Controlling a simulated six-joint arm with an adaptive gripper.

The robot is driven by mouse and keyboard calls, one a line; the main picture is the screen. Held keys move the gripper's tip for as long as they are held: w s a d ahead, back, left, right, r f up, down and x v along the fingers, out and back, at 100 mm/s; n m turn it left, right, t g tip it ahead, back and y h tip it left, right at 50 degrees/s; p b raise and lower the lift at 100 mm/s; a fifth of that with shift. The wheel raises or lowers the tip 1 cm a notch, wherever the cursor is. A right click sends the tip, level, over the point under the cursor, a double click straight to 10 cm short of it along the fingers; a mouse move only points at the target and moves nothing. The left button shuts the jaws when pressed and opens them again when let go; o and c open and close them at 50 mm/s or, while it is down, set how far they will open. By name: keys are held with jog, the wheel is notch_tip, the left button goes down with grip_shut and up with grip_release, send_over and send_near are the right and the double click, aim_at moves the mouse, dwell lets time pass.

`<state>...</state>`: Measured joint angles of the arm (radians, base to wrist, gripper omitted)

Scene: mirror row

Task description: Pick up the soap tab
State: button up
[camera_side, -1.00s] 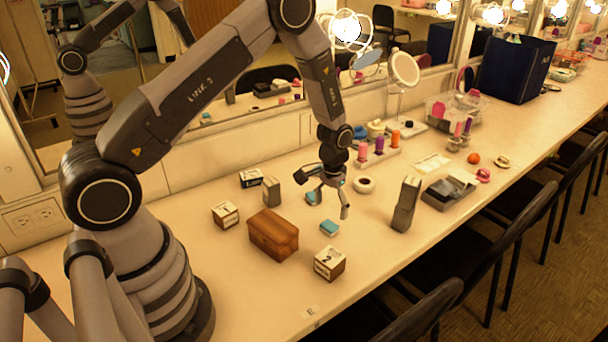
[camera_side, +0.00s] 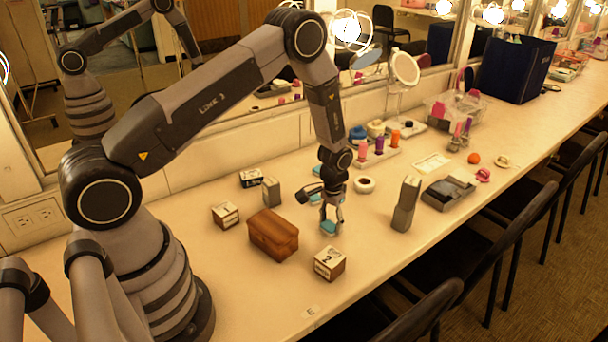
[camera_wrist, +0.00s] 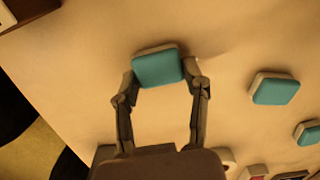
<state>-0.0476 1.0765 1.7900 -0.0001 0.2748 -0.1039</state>
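Several small teal tabs with pale undersides lie on the counter; which is the soap tab is not marked. One teal tab (camera_wrist: 158,67) sits between my gripper's fingertips (camera_wrist: 159,76) in the wrist view. In the side view, this tab (camera_side: 328,228) is at counter level under my gripper (camera_side: 331,225), which points down. The fingers flank the tab closely on both sides. I cannot tell whether they press on it. A second teal tab (camera_wrist: 275,90) and a third (camera_wrist: 308,133) lie to the right in the wrist view, clear of the fingers.
A brown wooden box (camera_side: 273,236) stands left of my gripper, and a numbered block (camera_side: 329,263) stands in front. The counter between my gripper and the grey box is clear.

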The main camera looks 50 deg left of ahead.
jog(key=c, duration=0.3)
jog(key=shift+r, duration=0.1)
